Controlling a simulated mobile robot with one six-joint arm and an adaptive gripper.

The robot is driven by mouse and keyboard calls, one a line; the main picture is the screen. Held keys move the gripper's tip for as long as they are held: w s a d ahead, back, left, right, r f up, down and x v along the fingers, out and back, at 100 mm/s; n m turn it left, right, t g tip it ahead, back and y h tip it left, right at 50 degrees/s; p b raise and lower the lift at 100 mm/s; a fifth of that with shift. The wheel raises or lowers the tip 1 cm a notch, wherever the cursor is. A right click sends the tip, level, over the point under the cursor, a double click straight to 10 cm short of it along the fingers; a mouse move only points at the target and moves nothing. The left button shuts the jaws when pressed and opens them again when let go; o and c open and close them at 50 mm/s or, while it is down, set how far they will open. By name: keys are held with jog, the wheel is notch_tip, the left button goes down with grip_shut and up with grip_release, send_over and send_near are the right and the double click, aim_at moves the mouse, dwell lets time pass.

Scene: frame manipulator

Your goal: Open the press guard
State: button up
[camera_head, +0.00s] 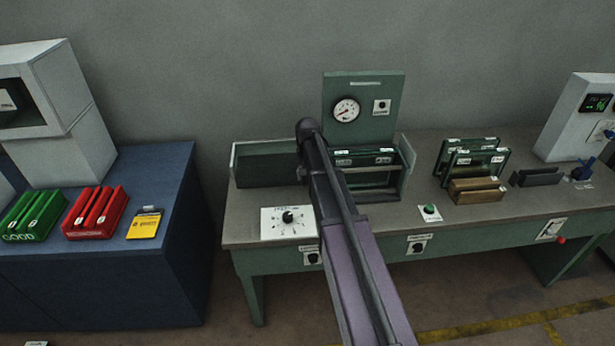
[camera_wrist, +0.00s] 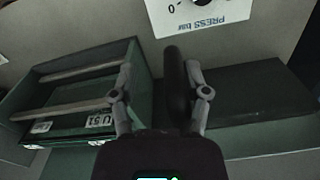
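The press stands at the back of the grey-green bench, with a green back panel (camera_head: 372,126) carrying a round gauge. Its bay holds a green frame (camera_head: 364,160) with white labels, which also shows at the left in the wrist view (camera_wrist: 68,136). A dark green panel (camera_head: 268,164) lies left of the bay; I cannot tell whether it is the guard. My gripper (camera_wrist: 159,72) is open beside the bay, hidden behind my arm in the head view. A dark upright bar (camera_wrist: 175,85) stands between the fingers, close to the right one; contact is unclear.
A dial plate (camera_head: 288,222) marked PRESS lies at the bench front. Frames in a brown holder (camera_head: 477,191), a green button (camera_head: 429,211) and a grey terminal (camera_head: 575,118) are to the right. A blue cabinet (camera_head: 158,195) with green and red trays stands left.

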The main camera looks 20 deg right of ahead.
notch_tip(320, 180, up, 15)
jog(key=p, duration=1.5)
jog(key=shift+r, duration=0.15)
dwell(0.9)
dwell(0.5)
jog(key=s+a+f+n+b, duration=0.2)
jog(key=s+a+f+b, duration=0.4)
jog(key=s+f+b, duration=0.3)
jog(key=s+a+f+n+b, duration=0.3)
jog(key=s+a+f+b, duration=0.3)
jog(key=s+f+b, duration=0.4)
jog(key=shift+s+a, duration=0.25)
jog(key=shift+s, duration=2.5)
